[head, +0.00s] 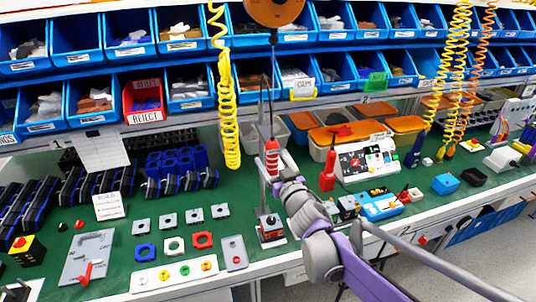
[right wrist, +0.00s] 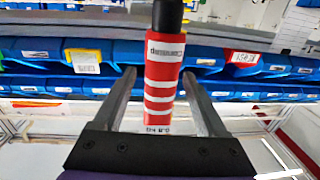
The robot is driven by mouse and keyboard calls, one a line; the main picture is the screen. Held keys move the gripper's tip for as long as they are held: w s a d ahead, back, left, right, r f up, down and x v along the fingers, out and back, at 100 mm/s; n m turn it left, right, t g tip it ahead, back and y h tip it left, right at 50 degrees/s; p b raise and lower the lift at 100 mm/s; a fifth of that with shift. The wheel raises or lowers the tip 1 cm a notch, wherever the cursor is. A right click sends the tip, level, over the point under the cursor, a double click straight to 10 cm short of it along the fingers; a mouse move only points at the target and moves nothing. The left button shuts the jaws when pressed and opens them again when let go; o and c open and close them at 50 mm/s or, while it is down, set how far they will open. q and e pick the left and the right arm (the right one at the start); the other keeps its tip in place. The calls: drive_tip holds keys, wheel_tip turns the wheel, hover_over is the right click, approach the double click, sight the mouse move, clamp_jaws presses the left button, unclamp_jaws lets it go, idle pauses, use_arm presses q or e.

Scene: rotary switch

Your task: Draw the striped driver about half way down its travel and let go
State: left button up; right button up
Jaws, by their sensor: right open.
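The striped driver (head: 272,158), red with white bands, hangs upright on a line below an orange round balancer (head: 274,10) in the head view. My right gripper (head: 277,181) is at the driver's lower part. In the right wrist view the driver (right wrist: 162,95) stands between the two open fingers of my right gripper (right wrist: 159,73), with a visible gap on each side. Its black upper end runs out of the top of that view. My left gripper does not show.
A metal post stand (head: 270,228) rises from the green bench right below the driver. A coiled yellow hose (head: 230,120) hangs to the left. Blue bins (head: 77,34) line the back.

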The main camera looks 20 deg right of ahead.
drive_tip(key=shift+w+a, duration=0.2)
drive_tip(key=shift+w, duration=1.25)
clamp_jaws()
idle(0.4)
